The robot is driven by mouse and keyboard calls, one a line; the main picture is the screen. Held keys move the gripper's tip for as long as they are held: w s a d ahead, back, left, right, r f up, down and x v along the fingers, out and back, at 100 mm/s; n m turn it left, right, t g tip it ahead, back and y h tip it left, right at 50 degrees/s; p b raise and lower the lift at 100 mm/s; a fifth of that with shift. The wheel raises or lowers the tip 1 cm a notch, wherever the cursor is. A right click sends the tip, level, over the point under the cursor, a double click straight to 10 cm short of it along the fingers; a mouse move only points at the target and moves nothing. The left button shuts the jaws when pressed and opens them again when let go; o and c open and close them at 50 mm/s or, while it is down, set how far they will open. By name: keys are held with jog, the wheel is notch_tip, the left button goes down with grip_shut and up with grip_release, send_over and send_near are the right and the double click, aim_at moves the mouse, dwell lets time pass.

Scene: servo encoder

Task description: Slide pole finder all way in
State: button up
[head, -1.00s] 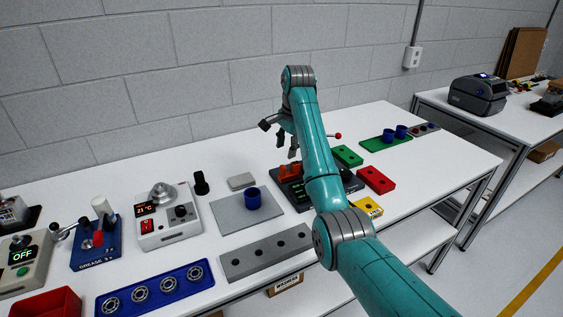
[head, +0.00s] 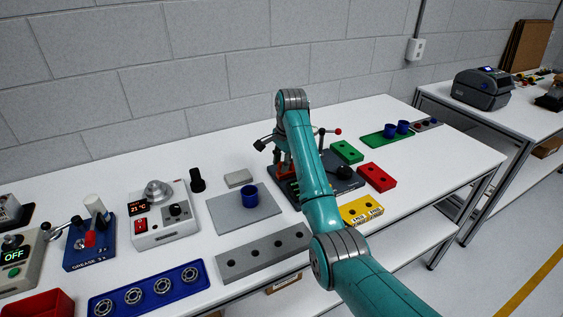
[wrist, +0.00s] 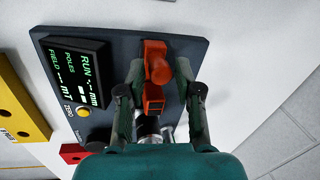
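The pole finder looks to be the orange-red slider with a rounded knob (wrist: 158,72) on a dark station plate (wrist: 190,48) in the wrist view. My gripper (wrist: 158,88) straddles it, one finger on each side. Gaps show between the fingers and the orange part, so it is open. A metallic round part (wrist: 148,126) sits below the slider in the picture, partly hidden by my gripper. The station's display (wrist: 74,72) reads RUN, POLES and FIELD. In the head view my gripper (head: 283,168) is low over the station, and my arm hides much of it.
A grey plate with a blue cup (head: 249,195) is to the left. A lever with a red ball (head: 338,131) rises behind my arm.

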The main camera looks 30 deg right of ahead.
grip_shut()
jog(key=shift+d, duration=1.75)
jog(key=o, duration=0.5)
grip_release()
jog(key=shift+d, duration=0.15)
jog(key=shift+o, duration=0.2)
